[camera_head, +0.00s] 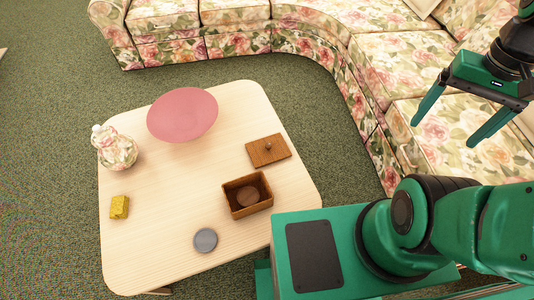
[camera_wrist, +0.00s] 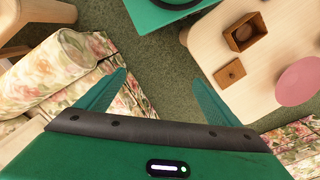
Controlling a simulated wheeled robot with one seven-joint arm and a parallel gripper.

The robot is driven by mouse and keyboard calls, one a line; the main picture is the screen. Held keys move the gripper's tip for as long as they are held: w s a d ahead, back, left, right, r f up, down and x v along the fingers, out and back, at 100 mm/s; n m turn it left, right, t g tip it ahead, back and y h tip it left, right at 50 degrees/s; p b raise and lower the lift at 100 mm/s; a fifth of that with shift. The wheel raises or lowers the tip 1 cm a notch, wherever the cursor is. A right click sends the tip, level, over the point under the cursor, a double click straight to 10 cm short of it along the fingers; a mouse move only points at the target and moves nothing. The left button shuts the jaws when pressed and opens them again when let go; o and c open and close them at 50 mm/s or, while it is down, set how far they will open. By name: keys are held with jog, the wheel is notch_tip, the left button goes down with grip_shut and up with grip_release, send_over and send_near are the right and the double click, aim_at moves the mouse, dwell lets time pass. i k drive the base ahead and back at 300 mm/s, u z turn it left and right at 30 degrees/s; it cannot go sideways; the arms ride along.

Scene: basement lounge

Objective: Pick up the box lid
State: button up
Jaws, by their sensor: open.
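The box lid (camera_head: 268,150) is a flat brown wooden square with a small dark knob. It lies on the light wooden table (camera_head: 170,240), apart from the open brown box (camera_head: 247,194). A round brown thing (camera_head: 248,196) is inside the box. In the wrist view the lid (camera_wrist: 230,72) shows right of centre, beside the box (camera_wrist: 244,32). My gripper (camera_head: 451,122) is open and empty, high over the floral sofa and well to the right of the lid. Its fingers (camera_wrist: 160,85) also show in the wrist view.
On the table are a pink bowl or plate (camera_head: 183,114), a floral vase-like object (camera_head: 115,148), a yellow block (camera_head: 119,207) and a grey disc (camera_head: 205,240). The floral sofa (camera_head: 400,62) curves around the back and right. Green carpet (camera_head: 60,120) lies clear at left.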

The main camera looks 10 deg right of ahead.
aim_at(268, 150)
jog(key=k, duration=0.5)
jog(key=z, duration=0.8)
jog(key=k, duration=0.75)
jog(key=u, duration=0.9)
jog(key=i, duration=1)
